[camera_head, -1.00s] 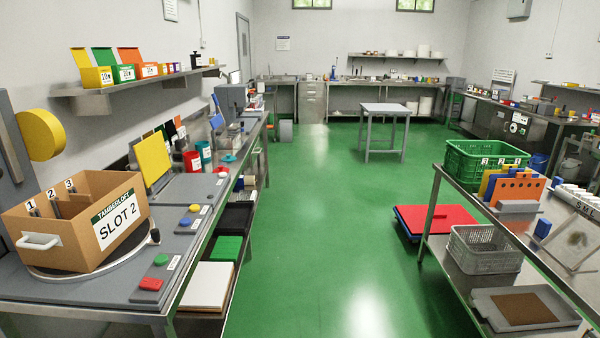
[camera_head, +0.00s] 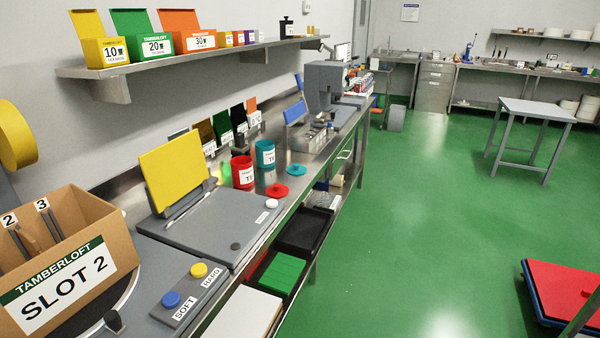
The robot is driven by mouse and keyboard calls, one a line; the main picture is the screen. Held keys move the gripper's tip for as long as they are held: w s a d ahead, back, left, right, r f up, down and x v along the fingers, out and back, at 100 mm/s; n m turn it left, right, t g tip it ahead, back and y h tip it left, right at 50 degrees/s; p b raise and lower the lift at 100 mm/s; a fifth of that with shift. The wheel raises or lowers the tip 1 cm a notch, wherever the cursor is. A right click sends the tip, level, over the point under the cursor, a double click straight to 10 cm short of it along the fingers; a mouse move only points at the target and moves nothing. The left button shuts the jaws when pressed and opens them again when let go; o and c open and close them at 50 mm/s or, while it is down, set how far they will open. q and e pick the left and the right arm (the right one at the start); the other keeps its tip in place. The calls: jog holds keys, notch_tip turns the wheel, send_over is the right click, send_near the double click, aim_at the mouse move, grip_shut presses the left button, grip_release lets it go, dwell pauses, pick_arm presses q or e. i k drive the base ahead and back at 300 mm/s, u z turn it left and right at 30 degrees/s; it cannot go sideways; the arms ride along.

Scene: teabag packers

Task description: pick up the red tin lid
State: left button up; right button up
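The red tin lid (camera_head: 277,191) lies flat on the steel bench, in front of the tins and right of the grey board. A red tin (camera_head: 243,172) with a white label stands just behind it to the left. A teal tin (camera_head: 265,153) stands behind it, and a teal lid (camera_head: 297,170) lies to its right. Neither of my grippers shows in the head view.
The grey board (camera_head: 215,225) with an upright yellow panel (camera_head: 174,168) is left of the lid. A cardboard box (camera_head: 68,265) marked SLOT 2 stands at the near left. A shelf (camera_head: 200,61) overhangs the bench. The green floor (camera_head: 400,230) is largely clear.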

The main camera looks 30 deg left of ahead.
aim_at(276, 190)
jog(key=i, duration=2.45)
jog(key=u, duration=2.9)
